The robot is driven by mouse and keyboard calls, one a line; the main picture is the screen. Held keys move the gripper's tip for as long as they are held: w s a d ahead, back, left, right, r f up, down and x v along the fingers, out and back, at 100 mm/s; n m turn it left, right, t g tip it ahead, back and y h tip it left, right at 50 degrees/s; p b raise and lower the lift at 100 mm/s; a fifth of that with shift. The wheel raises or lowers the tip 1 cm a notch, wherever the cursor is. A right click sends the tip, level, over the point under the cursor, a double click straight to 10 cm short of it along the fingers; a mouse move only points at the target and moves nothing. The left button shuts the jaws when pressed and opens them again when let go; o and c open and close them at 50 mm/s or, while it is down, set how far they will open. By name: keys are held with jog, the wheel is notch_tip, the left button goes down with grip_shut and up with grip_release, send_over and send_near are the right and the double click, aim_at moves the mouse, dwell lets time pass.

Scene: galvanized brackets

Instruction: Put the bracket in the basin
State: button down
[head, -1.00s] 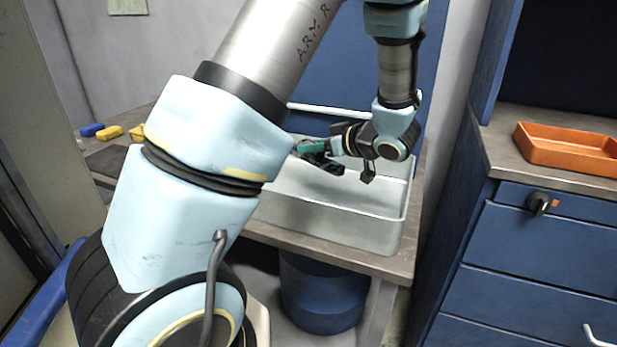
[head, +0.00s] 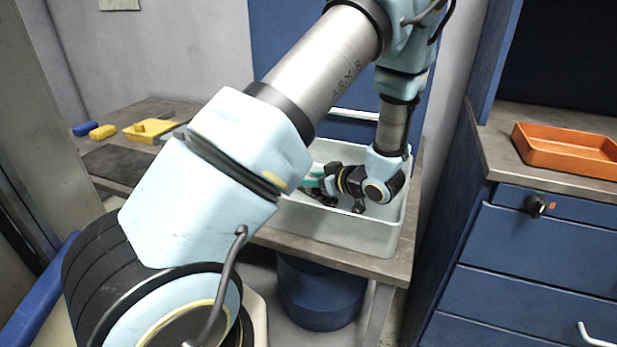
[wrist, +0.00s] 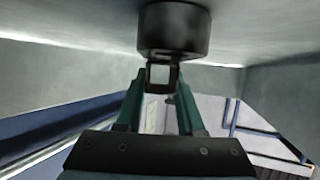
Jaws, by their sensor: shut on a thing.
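The pale grey basin (head: 345,238) stands on a bench in the head view; my arm hides its left part. My gripper (head: 314,182) is inside it, below rim level, pointing left. In the wrist view, my green fingers (wrist: 160,92) are shut on the bracket (wrist: 160,74), a small piece with a square opening. A dark round body (wrist: 174,30) appears just beyond the fingertips; I cannot tell whether it is part of the bracket. Basin walls surround the gripper. In the head view the bracket is too hidden to make out, and whether it touches the basin floor is unclear.
A yellow tray (head: 150,131), a yellow block (head: 103,132) and a blue block (head: 84,129) are on the bench at left. An orange tray (head: 566,150) sits on the blue drawer cabinet (head: 535,265) at right. A blue bin (head: 320,295) stands under the bench.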

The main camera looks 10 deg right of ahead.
aim_at(328, 198)
jog(key=c, duration=0.5)
grip_release()
jog(key=b+v, duration=0.1)
jog(key=v, duration=0.5)
jog(key=shift+s+d+b, duration=0.1)
jog(key=shift+s+b, duration=0.05)
jog(key=shift+b, duration=0.25)
jog(key=shift+s+d+r, duration=0.3)
jog(key=shift+s, duration=0.1)
jog(key=shift+r, duration=0.1)
